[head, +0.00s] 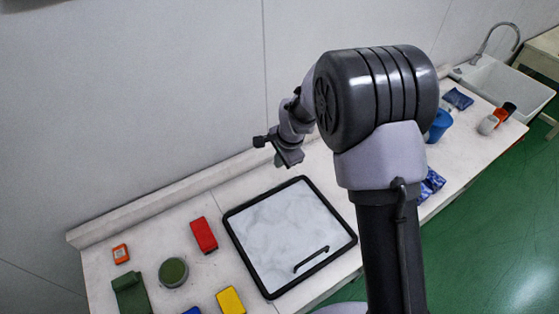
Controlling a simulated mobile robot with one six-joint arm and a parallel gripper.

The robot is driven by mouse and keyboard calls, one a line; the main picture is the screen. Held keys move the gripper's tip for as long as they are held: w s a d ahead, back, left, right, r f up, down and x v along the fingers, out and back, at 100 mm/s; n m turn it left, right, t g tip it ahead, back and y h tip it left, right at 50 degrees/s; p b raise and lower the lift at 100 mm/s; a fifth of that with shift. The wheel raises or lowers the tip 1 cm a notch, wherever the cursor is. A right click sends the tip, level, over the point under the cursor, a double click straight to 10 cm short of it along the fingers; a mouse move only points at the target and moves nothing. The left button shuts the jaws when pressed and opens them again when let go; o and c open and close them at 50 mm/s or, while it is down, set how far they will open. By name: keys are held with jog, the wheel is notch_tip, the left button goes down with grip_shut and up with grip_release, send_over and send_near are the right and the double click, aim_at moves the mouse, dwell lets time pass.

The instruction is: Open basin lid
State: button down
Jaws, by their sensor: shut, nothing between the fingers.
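The basin lid (282,228) is a square, pale marbled panel in a black frame, lying flat and closed on the white counter. A black bar handle (311,260) sits on it near its front right edge. My gripper (262,142) is raised above the counter, behind the lid's far edge and well apart from the handle. It looks shut, with nothing seen in it. What lies under the lid is hidden.
Left of the lid are a red block (203,235), a round green container (173,271), a yellow block (231,300), a green object (130,293) and an orange item (121,254). A wall backs the counter (168,222). A sink (505,85) stands far right.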

dwell(0.9)
jog(key=c, duration=1.5)
grip_release()
jog(key=shift+o, duration=0.2)
jog(key=shift+r, duration=0.1)
jog(key=v, duration=1.7)
jog(key=shift+r, duration=0.15)
